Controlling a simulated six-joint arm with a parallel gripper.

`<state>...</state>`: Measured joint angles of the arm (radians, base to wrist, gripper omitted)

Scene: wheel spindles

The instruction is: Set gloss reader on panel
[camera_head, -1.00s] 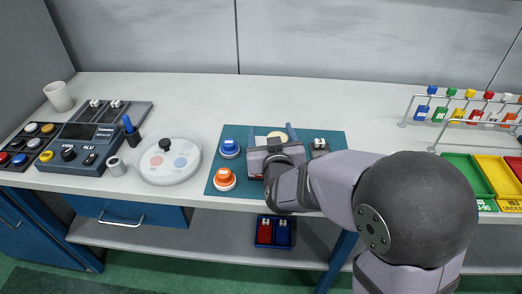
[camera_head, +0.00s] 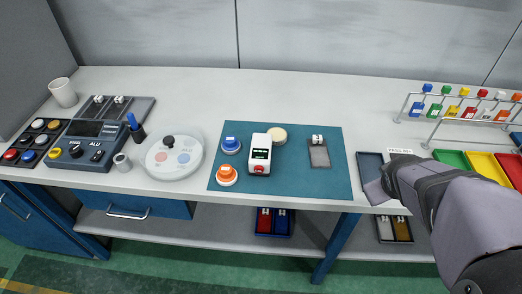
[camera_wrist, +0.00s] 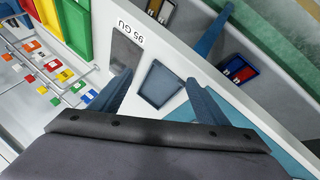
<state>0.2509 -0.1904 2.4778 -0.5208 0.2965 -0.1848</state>
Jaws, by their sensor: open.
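A white handheld device with a dark display and a red front end, which looks like the gloss reader (camera_head: 261,154), stands on the teal mat (camera_head: 231,187). A flat grey panel (camera_head: 319,156) with a small numbered tag lies on the mat to its right. My gripper (camera_head: 380,186) is well to the right of the mat, near the table's front edge. In the wrist view its two blue fingers (camera_wrist: 160,98) are spread with nothing between them. Beyond them lie a shallow blue-grey tray (camera_wrist: 160,84) and a grey plate (camera_wrist: 127,46) labelled GU.
A blue-topped puck (camera_head: 230,145), an orange-topped puck (camera_head: 226,175) and a cream disc (camera_head: 277,135) surround the device. A round white dial plate (camera_head: 172,154) is left of the mat. Coloured bins (camera_head: 487,166) and a peg rack (camera_head: 460,112) are at the right.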

